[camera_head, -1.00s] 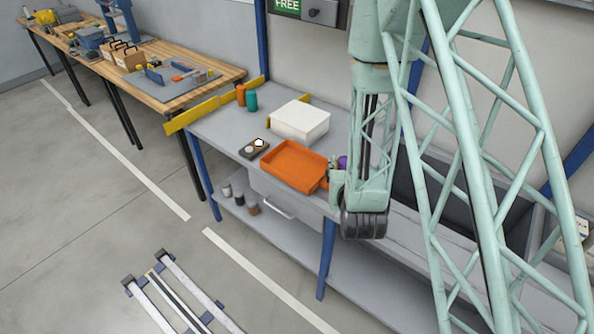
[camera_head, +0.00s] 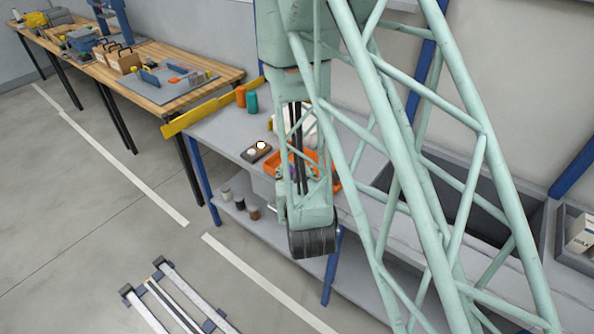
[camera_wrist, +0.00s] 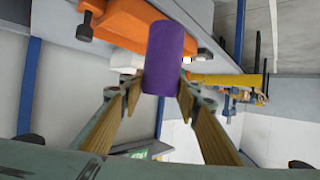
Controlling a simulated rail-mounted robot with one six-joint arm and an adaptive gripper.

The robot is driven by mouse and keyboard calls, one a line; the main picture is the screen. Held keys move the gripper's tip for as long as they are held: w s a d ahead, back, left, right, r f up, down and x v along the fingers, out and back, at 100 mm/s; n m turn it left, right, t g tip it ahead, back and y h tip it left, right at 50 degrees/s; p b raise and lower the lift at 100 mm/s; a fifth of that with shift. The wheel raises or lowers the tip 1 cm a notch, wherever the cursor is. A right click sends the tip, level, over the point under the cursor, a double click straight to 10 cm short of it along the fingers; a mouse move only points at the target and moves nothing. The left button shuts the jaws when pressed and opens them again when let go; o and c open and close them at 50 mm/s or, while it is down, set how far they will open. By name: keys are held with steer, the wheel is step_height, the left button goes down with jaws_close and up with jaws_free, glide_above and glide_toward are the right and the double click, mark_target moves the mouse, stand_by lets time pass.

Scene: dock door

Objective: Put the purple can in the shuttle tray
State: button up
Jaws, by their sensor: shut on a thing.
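The purple can (camera_wrist: 164,55) sits between the two fingers of my gripper (camera_wrist: 161,88) in the wrist view, and the gripper is shut on it. In the head view my arm covers most of the gripper, and only a small purple patch (camera_head: 294,173) shows through the arm's frame. An orange tray (camera_head: 271,164), which I take as the shuttle tray, lies on the grey bench, partly hidden by my arm. An orange surface (camera_wrist: 135,22), seemingly the tray, fills the top of the wrist view behind the can. I cannot tell whether the can touches the tray.
A small box with a lit lamp (camera_head: 256,152) is left of the tray. An orange can (camera_head: 241,96) and a teal can (camera_head: 252,102) stand behind. A white box (camera_head: 308,125) is partly hidden. A yellow rail (camera_head: 210,109) edges the bench (camera_head: 215,128). A dark recess (camera_head: 460,195) is right.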

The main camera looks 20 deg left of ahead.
steer(key=shift+s+a, duration=0.3)
steer(key=shift+a, duration=0.25)
steer(key=shift+s+a, duration=0.25)
steer(key=shift+a, duration=0.3)
steer(key=w+f, duration=0.1)
steer(key=w, duration=1.5)
steer(key=shift+a+f, duration=0.15)
steer(key=shift+f, duration=0.1)
steer(key=shift+f, duration=0.1)
steer(key=shift+f+b, duration=0.55)
steer(key=shift+f, duration=1.1)
steer(key=shift+f, duration=0.15)
steer(key=o, duration=1)
steer(key=shift+c, duration=0.2)
